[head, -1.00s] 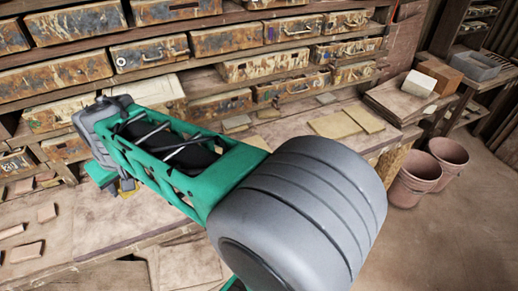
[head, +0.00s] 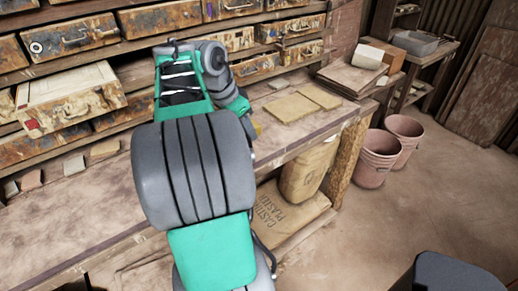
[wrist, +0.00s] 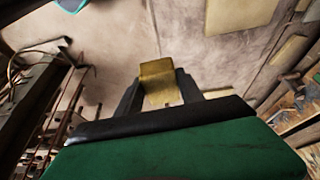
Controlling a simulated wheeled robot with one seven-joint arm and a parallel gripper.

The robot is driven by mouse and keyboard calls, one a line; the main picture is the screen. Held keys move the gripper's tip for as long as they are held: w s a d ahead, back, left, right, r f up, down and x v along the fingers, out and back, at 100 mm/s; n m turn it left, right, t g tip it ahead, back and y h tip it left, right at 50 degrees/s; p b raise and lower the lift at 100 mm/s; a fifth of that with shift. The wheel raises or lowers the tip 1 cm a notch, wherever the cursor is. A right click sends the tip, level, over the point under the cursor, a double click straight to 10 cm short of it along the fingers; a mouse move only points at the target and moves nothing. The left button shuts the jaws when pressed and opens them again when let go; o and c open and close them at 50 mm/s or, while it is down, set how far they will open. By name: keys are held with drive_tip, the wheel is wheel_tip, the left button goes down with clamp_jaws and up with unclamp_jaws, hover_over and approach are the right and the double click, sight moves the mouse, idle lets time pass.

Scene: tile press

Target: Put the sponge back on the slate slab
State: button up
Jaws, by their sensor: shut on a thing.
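The sponge (wrist: 157,78), a yellow block, is between the two dark fingers of my gripper (wrist: 158,90) in the wrist view. My gripper is shut on it, and the fingers hide its sides. Pale, dusty surface shows beyond it; I cannot tell the gap between them. In the head view my arm hides most of the gripper, and only a small yellow patch shows at the arm's right edge above the bench. I cannot pick out the slate slab for certain in either view.
Flat tan tiles (head: 291,108) lie on the workbench (head: 310,137) right of my arm. A stack of boards (head: 349,77) carries a pale block (head: 370,57). Drawers (head: 70,38) line the back. Two pink buckets (head: 372,158) stand on the floor at right.

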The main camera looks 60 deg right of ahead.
drive_tip(key=w+d+f+p, duration=0.15)
drive_tip(key=d+f, duration=0.25)
drive_tip(key=d, duration=0.5)
hover_over(261, 141)
drive_tip(key=a, duration=0.1)
drive_tip(key=shift+m, duration=0.3)
drive_tip(key=f, duration=0.6)
drive_tip(key=shift+w+f+p, duration=0.1)
drive_tip(key=shift+w+p, duration=0.2)
drive_tip(key=shift+w, duration=0.1)
wheel_tip(261, 141, down, 3)
drive_tip(key=shift+r, duration=0.1)
drive_tip(key=shift+f, duration=0.3)
drive_tip(key=o, duration=1.3)
drive_tip(key=shift+r, duration=0.1)
